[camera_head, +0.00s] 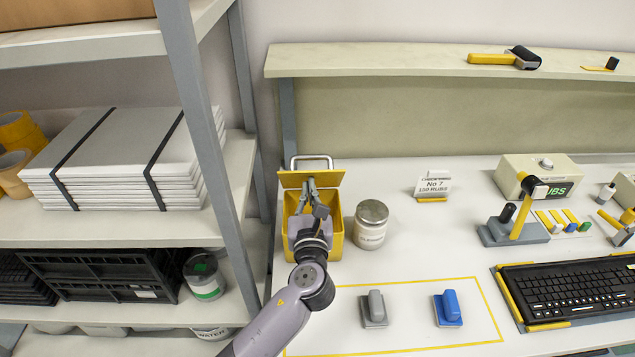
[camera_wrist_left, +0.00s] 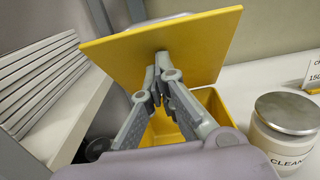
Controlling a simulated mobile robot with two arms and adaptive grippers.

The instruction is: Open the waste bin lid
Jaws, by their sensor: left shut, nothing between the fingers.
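The yellow waste bin (camera_head: 338,245) stands at the left end of the white table. Its yellow lid (camera_head: 325,178) is tilted up, with the bin's open mouth showing below it; a metal handle (camera_head: 311,160) rises behind the lid. In the left wrist view the lid (camera_wrist_left: 190,40) is raised and the bin (camera_wrist_left: 215,102) shows open underneath. My left gripper (camera_head: 311,182) is over the bin opening, shut and empty, its fingertips at the underside of the lid. I cannot tell whether they touch. My right gripper is not in view.
A lidded metal canister (camera_head: 370,228) stands just right of the bin. A grey shelf post (camera_head: 207,110) rises to the left. Grey (camera_head: 374,310) and blue (camera_head: 448,307) blocks lie in a yellow-outlined area in front. A keyboard (camera_head: 570,290) is at the right.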

